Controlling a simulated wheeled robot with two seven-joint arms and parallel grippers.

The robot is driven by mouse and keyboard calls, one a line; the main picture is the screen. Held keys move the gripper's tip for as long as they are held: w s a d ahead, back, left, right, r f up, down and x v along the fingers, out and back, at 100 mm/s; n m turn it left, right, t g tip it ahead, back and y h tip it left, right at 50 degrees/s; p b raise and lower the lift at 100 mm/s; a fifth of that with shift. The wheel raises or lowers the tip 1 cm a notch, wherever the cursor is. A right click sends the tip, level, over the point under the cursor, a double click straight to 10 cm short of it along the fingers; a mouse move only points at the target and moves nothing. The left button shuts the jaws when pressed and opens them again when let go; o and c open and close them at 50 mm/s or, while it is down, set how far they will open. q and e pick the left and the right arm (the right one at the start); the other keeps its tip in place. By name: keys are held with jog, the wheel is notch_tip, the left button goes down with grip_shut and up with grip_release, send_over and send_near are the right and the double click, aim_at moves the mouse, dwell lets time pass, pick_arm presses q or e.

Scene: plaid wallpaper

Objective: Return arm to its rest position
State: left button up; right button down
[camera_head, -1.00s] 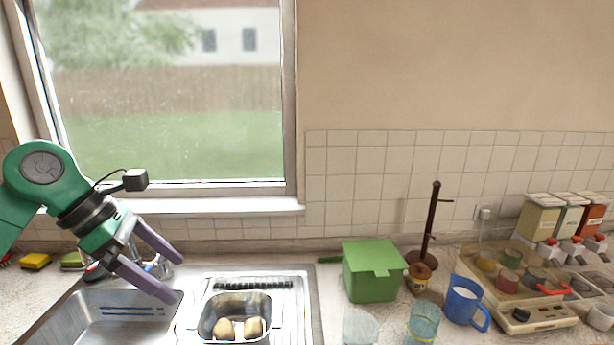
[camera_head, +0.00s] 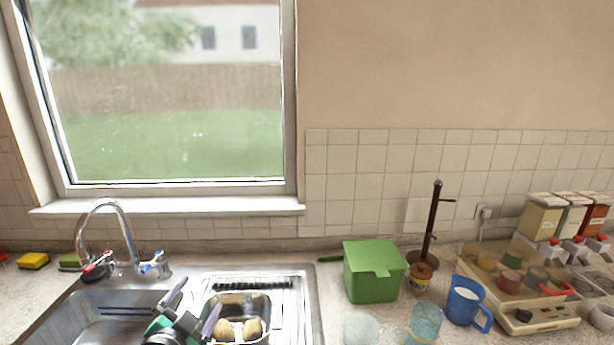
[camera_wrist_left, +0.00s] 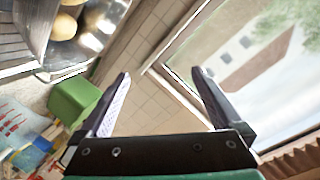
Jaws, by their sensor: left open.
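My left gripper (camera_head: 193,309) is low in the head view, in front of the sink, with its two purple fingers apart and nothing between them. Most of my left arm is below the picture's edge. In the left wrist view the open fingers (camera_wrist_left: 160,95) frame the tiled wall and part of the window. My right gripper is not in view.
A metal sink (camera_head: 95,305) with a faucet (camera_head: 125,235) is at the left. A small basin (camera_head: 262,300) holds potatoes.

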pick_arm(q)
jog(key=s+f+n+g, duration=0.7)
jog(key=s+f+g, duration=0.5)
jog(key=s+f, duration=0.9)
notch_tip(320, 180, down, 32)
jog(key=s+g+b, duration=0.1)
jog(key=s+b, duration=0.2)
jog(key=b, duration=0.7)
jog(key=s+a+f+g+b, duration=0.1)
jog(key=s+a+f+b, duration=0.2)
jog(key=s+f+b, duration=0.5)
jog(key=s+f, duration=0.4)
jog(key=f, duration=0.3)
jog(key=s+f, duration=0.4)
jog(key=f, duration=0.3)
jog(key=shift+s+a+m, duration=0.2)
jog(key=shift+s+m, duration=0.05)
jog(key=shift+m, duration=0.15)
